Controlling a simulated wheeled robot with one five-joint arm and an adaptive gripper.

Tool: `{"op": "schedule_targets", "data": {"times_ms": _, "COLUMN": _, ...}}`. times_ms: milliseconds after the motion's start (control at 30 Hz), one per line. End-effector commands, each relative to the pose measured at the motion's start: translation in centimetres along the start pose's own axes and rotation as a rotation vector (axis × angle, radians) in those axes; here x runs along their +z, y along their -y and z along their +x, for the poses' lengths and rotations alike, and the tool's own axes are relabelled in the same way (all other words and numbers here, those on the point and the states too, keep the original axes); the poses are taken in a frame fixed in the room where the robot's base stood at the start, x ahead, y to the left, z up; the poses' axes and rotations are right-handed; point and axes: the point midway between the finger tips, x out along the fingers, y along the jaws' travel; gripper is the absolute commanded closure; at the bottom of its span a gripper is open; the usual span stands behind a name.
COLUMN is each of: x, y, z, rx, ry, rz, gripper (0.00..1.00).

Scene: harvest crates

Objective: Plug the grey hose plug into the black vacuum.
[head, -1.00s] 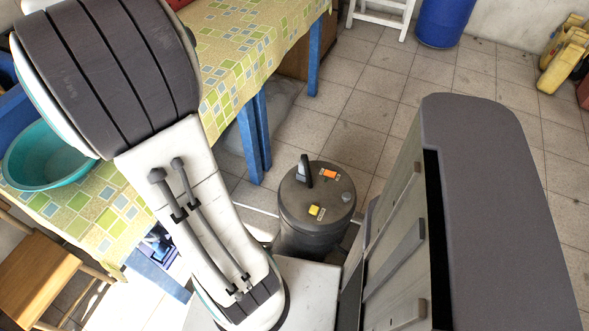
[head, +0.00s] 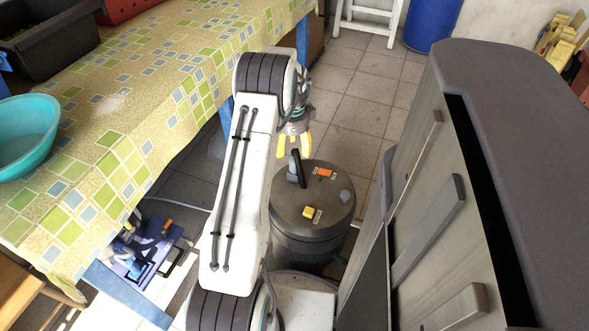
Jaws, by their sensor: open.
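The black vacuum (head: 308,232) is a round drum standing on the floor right of my arm. Its lid carries a black upright handle (head: 296,168), an orange switch, a yellow switch and a small grey round part (head: 346,196). My gripper (head: 294,150) is open, with yellow fingertips. In the picture it shows just above the handle, at the back edge of the lid; I cannot tell its height or whether it touches. I see no grey hose plug that I can make out for sure. My arm hides part of the floor left of the vacuum.
A table with a patterned cloth (head: 150,110) fills the left, with a teal basin (head: 24,135) on it. Below is a blue toolbox (head: 140,255); a pale hose or cable (head: 178,206) runs on the floor. Behind stand a white stool and a blue barrel (head: 432,25).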

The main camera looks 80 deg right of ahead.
Motion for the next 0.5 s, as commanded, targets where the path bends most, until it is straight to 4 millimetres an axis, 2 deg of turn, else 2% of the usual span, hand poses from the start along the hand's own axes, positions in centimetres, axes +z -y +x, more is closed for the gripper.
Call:
{"op": "schedule_targets", "data": {"times_ms": 100, "x": -0.5, "y": 0.0, "z": 1.4, "rx": 0.003, "ry": 0.0, "rz": 0.017, "gripper": 0.39}}
{"op": "schedule_targets", "data": {"times_ms": 367, "x": -0.4, "y": -0.1, "z": 2.7, "rx": 0.002, "ry": 0.0, "rz": 0.015, "gripper": 0.39}}
{"op": "schedule_targets", "data": {"times_ms": 500, "x": -0.4, "y": -0.1, "z": 4.0, "rx": 0.004, "ry": 0.001, "rz": 0.014, "gripper": 0.39}}
